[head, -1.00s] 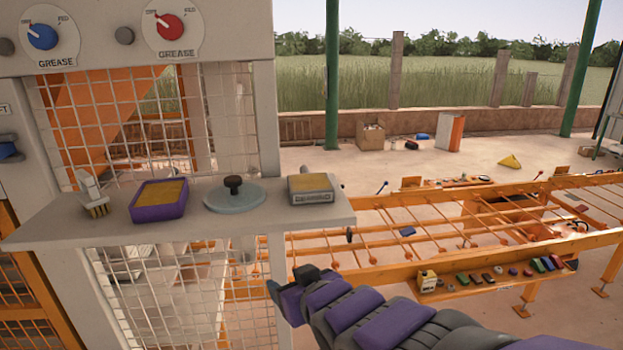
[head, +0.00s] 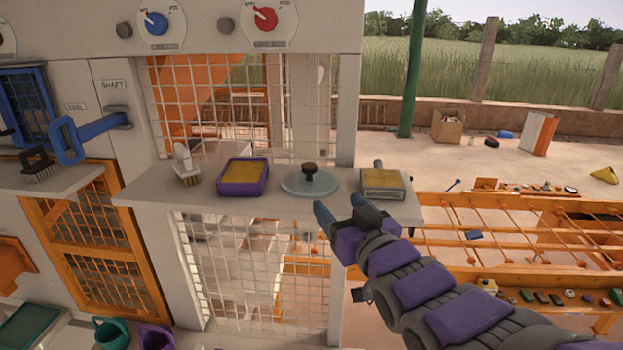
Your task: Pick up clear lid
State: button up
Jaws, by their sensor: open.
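The clear lid (head: 295,186) is a round, pale bluish disc with a dark knob on top. It lies flat on the grey shelf (head: 150,193) of the press. My gripper (head: 338,214) is open and empty, in front of the shelf edge, a little to the right of and below the lid in the picture. It does not appear to touch the lid. Part of the far finger is hidden behind my wrist.
A purple tray with a yellow filling (head: 221,182) and a brush (head: 184,170) stand left of the lid. A wire mesh (head: 240,100) rises behind the shelf. A blue handle (head: 90,135) juts out at left.

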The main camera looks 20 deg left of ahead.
jog(key=p, duration=0.1)
send_near(311, 170)
jog(key=x, duration=0.4)
jog(key=shift+w+d+f, duration=0.15)
jog(key=shift+w+f, duration=0.05)
jog(key=shift+w, duration=0.2)
jog(key=shift+w+a+f, duration=0.1)
jog(key=shift+w+a, duration=0.1)
jog(key=shift+a, duration=0.7)
jog(key=shift+w+a+r+p, duration=0.15)
jog(key=shift+w+a+p, duration=0.15)
jog(key=shift+w, duration=0.45)
jog(key=shift+w+a+r+p, duration=0.1)
jog(key=shift+w+a+p, duration=0.2)
jog(key=shift+w, duration=0.4)
jog(key=shift+w+a, duration=0.4)
jog(key=shift+w, duration=0.05)
jog(key=shift+a, duration=0.2)
jog(key=shift+a+f, duration=0.1)
jog(key=shift+a, duration=0.1)
jog(key=shift+c, duration=1.1)
jog(key=shift+d, duration=0.35)
jog(key=c, duration=0.9)
jog(key=shift+a, duration=0.15)
jog(key=shift+c, duration=0.2)
jog(key=shift+s+a, duration=0.1)
jog(key=shift+a, duration=0.1)
